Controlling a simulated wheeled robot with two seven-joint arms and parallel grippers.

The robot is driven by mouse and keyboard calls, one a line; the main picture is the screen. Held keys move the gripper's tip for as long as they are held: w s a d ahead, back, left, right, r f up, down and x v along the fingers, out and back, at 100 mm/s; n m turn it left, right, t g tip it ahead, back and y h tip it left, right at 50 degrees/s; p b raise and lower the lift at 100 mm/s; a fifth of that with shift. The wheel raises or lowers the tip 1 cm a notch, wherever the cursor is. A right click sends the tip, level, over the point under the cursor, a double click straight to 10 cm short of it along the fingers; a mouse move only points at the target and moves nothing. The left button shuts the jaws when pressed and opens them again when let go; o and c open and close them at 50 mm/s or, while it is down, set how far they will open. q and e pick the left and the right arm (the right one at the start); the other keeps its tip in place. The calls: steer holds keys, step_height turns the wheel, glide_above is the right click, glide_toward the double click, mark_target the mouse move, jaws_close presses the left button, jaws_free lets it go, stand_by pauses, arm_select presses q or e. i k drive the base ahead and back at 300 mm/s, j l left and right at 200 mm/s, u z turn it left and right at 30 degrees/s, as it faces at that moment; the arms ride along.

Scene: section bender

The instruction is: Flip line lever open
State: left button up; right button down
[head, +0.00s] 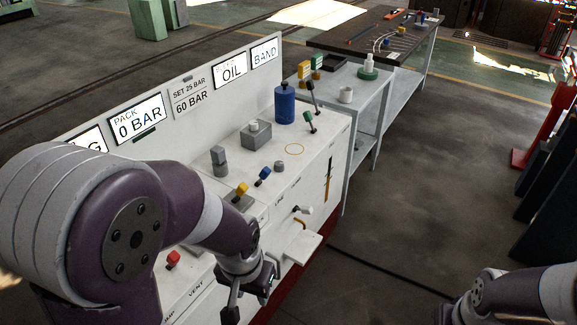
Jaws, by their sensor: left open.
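The white bench panel (262,215) carries several small levers. A yellow-capped lever (241,190) and a blue-capped lever (263,175) stand near its middle. A green-capped lever (310,117) is farther back and a red-capped one (173,259) is nearer. The small labels are too blurred to tell surely which one is the line lever. My left gripper (250,302) is open, low at the front of the bench, apart from these levers; its fingertips are partly cut off. My right arm shows at bottom right, its gripper out of frame.
A blue cylinder (285,105) and a grey box (256,134) stand on the bench. Upright signs, including 0 BAR (138,118), line its back. A small shelf (296,246) juts from the front. A grey side table (372,92) stands beyond.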

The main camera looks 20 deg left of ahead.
mark_target(266, 171)
steer(key=i+l+u, duration=0.1)
steer(key=i, duration=0.5)
steer(key=i+l+u, duration=0.1)
steer(key=i, duration=0.5)
